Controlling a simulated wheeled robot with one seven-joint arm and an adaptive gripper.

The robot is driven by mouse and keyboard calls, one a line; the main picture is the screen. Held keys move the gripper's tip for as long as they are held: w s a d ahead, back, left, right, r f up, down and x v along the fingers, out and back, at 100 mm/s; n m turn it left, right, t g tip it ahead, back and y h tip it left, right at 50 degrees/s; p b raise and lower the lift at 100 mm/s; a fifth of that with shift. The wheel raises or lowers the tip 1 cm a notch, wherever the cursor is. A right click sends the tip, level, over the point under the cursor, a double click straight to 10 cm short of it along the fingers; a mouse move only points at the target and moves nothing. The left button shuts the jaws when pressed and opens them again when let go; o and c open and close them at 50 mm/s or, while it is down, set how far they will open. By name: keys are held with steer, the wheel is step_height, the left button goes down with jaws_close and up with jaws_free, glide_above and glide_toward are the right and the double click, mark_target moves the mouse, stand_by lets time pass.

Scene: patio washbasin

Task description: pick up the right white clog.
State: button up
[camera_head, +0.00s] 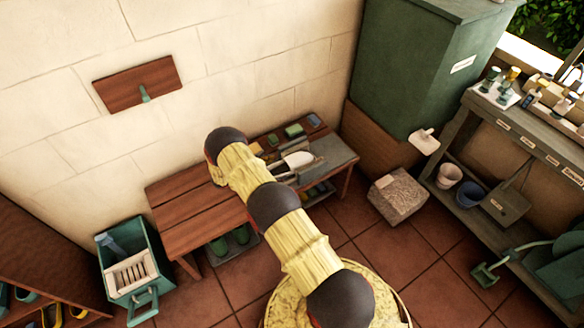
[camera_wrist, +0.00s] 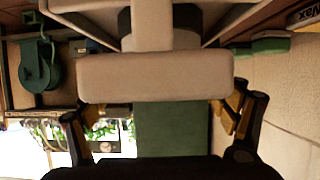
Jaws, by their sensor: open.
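I cannot pick out a white clog with certainty in either view. A pair of green clogs (camera_head: 230,243) stands under the wooden bench (camera_head: 190,210). Dark, unclear items lie on a tray under the bench's right end. A pale rounded piece (camera_head: 298,159) rests on the bench top, beside my arm. In the wrist view a pale, T-shaped block (camera_wrist: 155,77) fills the middle, close to the camera. My gripper (camera_wrist: 165,115) is open, its dark fingers apart at left and right; I cannot tell if it touches the block. In the head view my arm hides it.
A green cabinet (camera_head: 425,65) and a stone block (camera_head: 397,195) stand right of the bench. A shelf unit with pots (camera_head: 449,176) is farther right. A green crate (camera_head: 130,265) stands at the left. Small green items (camera_wrist: 270,45) lie near the wall.

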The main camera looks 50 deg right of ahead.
mark_target(286, 165)
steer(key=b+x, duration=0.1)
steer(key=x, duration=0.3)
steer(key=shift+d+r+b, duration=0.15)
steer(key=shift+d+b, duration=0.1)
steer(key=shift+b, duration=0.1)
steer(key=shift+r, duration=0.1)
steer(key=shift+c, duration=1.1)
steer(key=c, duration=1.3)
